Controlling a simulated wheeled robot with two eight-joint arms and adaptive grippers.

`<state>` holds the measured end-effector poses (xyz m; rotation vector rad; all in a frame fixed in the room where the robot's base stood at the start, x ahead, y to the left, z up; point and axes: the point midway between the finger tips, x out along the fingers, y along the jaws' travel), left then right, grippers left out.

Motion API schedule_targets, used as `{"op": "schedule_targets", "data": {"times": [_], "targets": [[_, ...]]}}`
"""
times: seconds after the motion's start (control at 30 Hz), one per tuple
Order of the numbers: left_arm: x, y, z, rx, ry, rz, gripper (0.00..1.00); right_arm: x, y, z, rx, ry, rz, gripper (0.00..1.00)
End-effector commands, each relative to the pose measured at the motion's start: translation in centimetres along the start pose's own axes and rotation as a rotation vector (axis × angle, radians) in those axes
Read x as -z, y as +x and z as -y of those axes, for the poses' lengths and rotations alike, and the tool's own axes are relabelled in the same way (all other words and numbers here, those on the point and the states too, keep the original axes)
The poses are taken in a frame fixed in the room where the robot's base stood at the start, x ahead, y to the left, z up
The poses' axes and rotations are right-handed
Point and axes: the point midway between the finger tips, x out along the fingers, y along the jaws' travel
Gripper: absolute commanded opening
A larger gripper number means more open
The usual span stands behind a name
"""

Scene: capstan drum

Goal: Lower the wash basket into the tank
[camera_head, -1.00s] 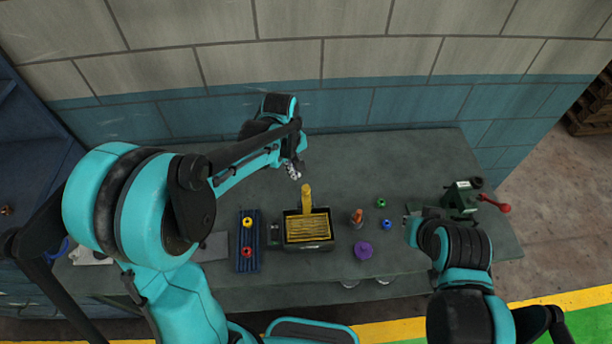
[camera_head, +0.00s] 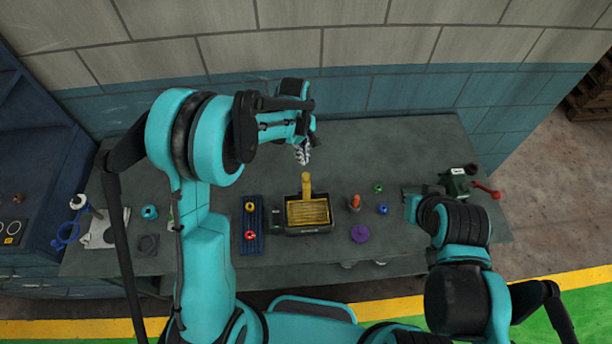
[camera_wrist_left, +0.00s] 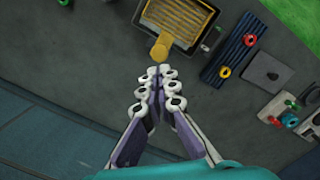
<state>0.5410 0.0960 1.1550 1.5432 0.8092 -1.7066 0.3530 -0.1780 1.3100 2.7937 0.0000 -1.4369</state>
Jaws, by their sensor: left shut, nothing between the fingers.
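The yellow wash basket (camera_head: 308,212) sits inside the rim of the dark tank (camera_head: 331,229) on the bench. How deep it sits I cannot tell. Its yellow handle (camera_head: 306,184) sticks out toward the wall. My left gripper (camera_head: 303,158) is shut and empty, just on the wall side of the handle's end. In the left wrist view, the shut fingertips (camera_wrist_left: 158,70) point at the round handle end (camera_wrist_left: 159,48), with the basket (camera_wrist_left: 178,20) beyond, cut by the frame edge. Whether fingertips and handle touch is unclear. My right gripper is hidden behind its arm.
Left of the tank is a blue ribbed rack (camera_head: 251,218) with yellow and red rings. To the right are an orange-topped peg (camera_head: 354,203), a purple knob (camera_head: 360,234), small green and blue rings, and a green vise (camera_head: 457,183). The bench behind is mostly clear.

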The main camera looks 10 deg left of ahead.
Motion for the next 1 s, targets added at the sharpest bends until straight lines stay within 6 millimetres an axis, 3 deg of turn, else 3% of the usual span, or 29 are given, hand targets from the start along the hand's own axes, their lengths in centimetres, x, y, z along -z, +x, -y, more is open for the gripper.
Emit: {"op": "schedule_targets", "data": {"times": [0.5,1.0], "targets": [[0.0,6.0,0.0,0.0,0.001,0.0,0.0,-1.9,2.6,0.0,0.0,0.0,0.0,0.0],[0.0,6.6,0.0,0.0,0.001,0.0,0.0,-2.1,2.9,0.0,0.0,0.0,0.0,0.0]]}}
